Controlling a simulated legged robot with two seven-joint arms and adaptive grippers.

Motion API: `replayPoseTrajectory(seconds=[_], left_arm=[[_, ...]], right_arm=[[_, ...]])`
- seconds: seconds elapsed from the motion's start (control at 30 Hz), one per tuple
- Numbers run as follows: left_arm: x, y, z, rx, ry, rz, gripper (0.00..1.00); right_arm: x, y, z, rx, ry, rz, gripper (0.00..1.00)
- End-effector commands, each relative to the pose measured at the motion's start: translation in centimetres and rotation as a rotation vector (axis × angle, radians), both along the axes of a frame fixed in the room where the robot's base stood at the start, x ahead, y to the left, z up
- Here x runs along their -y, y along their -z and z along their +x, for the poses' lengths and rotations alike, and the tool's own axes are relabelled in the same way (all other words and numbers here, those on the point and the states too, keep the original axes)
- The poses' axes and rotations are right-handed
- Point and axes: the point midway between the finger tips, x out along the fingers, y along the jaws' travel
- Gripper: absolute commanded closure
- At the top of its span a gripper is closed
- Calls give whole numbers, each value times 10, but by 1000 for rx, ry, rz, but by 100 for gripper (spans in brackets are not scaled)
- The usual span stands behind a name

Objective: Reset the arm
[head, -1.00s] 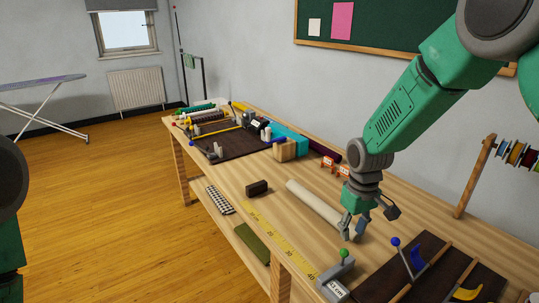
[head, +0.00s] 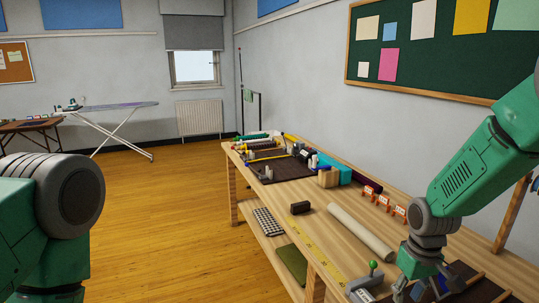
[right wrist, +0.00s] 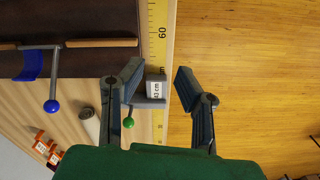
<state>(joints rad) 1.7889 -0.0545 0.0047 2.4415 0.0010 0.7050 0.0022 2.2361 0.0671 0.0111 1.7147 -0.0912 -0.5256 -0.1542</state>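My right gripper (head: 415,288) is low at the right of the head view, past the near end of a pale roll (head: 360,230) on the table. In the right wrist view its two fingers (right wrist: 158,72) are spread apart with nothing held between them. A grey stop block (right wrist: 152,92) with a "cm" label and a green-knobbed lever (right wrist: 128,122) shows beyond the left finger, which partly covers it. My left arm (head: 60,200) enters at the left of the head view; its gripper is outside the frame.
The wooden table (head: 315,220) has a yellow measuring tape (head: 305,240) along its front edge. A dark board (right wrist: 70,60) with a blue-knobbed lever (right wrist: 52,105) lies near my right gripper. Floor (head: 165,210) is clear at left.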

Motion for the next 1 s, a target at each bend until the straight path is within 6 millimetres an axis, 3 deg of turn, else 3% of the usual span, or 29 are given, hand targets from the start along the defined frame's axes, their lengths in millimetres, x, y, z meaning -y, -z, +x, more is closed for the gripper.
replayPoseTrajectory(seconds=[0.27, 0.47, 0.57, 0.73, 0.87, 1.0], left_arm=[[0, 0, 1, 2, 0, 0, 31], [0, 0, 1, 1, 0, 0, 31], [0, 0, 0, 1, 0, 0, 31], [0, 0, 0, 1, 0, 0, 31], [0, 0, 1, 1, 0, 0, 31], [0, 0, 1, 1, 0, 0, 31]], right_arm=[[-6, 54, -39, -5, 28, 12, 71], [-11, 102, -93, -8, 64, 21, 71], [-13, 129, -132, -13, 91, 25, 71], [-16, 165, -221, -18, 150, 23, 71], [-16, 173, -283, -15, 192, 15, 71], [-15, 168, -338, -13, 227, 1, 71]])
